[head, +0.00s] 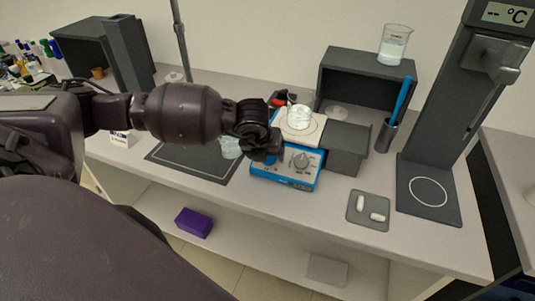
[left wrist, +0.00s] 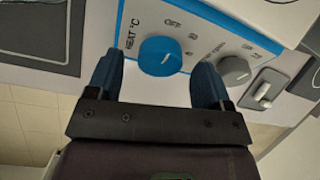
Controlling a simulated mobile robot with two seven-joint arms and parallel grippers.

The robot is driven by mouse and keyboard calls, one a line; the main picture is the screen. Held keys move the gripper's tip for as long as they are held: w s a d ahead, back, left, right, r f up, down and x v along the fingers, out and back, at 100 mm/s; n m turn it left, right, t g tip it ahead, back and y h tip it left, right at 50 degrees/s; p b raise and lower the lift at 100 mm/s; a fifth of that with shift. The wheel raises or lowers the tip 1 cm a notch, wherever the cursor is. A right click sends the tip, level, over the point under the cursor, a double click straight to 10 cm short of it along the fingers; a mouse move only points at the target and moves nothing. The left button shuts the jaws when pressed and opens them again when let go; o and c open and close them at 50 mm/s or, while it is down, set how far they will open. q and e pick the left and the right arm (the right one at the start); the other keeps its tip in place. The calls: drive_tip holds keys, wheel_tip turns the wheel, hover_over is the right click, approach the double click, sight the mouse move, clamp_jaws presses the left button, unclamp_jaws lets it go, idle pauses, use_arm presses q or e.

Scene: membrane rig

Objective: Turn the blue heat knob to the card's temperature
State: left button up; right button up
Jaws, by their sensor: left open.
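The blue heat knob (left wrist: 160,57) is on the hotplate's front panel in the left wrist view. A short white mark on it points up and to the right, and "HEAT °C" and "OFF" are printed around it. My left gripper (left wrist: 159,66) is open, with one blue finger on each side of the knob and gaps showing between. In the head view my left gripper (head: 264,154) is at the left of the blue-fronted hotplate (head: 284,181) and largely covers the knob. A small card (head: 122,139) stands under my left arm; its print is unreadable. My right gripper is out of view.
A beaker (head: 299,117) stands on the hotplate. A grey box (head: 347,147) is close at its right. A tray (head: 368,210) holds white pieces.

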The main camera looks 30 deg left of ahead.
use_arm(q)
drive_tip(key=shift+x, duration=0.85)
drive_tip(key=shift+c, duration=1)
drive_tip(key=c, duration=0.7)
drive_tip(key=shift+c, duration=0.2)
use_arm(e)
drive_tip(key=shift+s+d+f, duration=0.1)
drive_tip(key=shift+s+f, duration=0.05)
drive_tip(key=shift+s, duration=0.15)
